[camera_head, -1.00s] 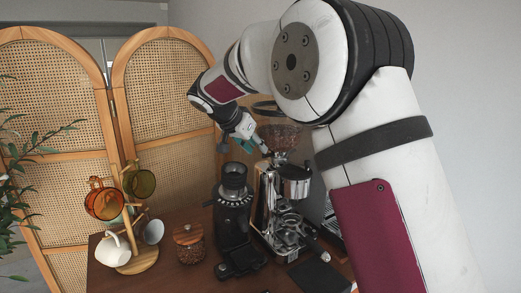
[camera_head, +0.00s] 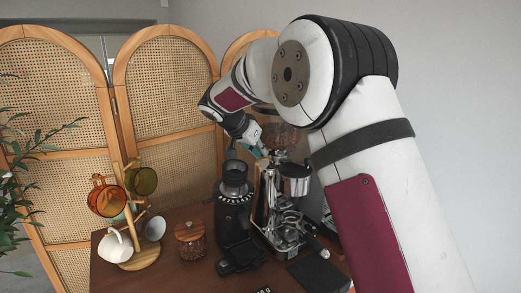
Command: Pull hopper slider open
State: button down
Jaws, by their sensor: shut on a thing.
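My gripper (camera_head: 263,154) is at the left side of the hopper's base, shut on what appears to be the hopper slider. The slider itself is small and mostly hidden by my gripper. I cannot tell from this view how far out it is.
A black grinder (camera_head: 234,210) stands just left of the silver one. A wooden-lidded jar (camera_head: 190,243) of beans and a wooden mug tree (camera_head: 146,255) with several mugs stand further left. A cane screen (camera_head: 165,90) stands behind. Bare tabletop (camera_head: 187,216) shows behind the jar.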

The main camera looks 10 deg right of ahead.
jog(key=shift+s+a+r+b, duration=0.15)
jog(key=shift+a+b, duration=0.1)
jog(key=shift+a, duration=0.3)
jog(key=shift+s+a+r+b, duration=0.15)
jog(key=shift+a+b, duration=0.1)
jog(key=shift+a, duration=0.3)
jog(key=shift+f, duration=0.1)
jog(key=c, duration=1.8)
grip_release()
jog(key=shift+a, duration=0.1)
jog(key=shift+o, duration=0.6)
jog(key=shift+s, duration=0.1)
jog(key=v, duration=1.2)
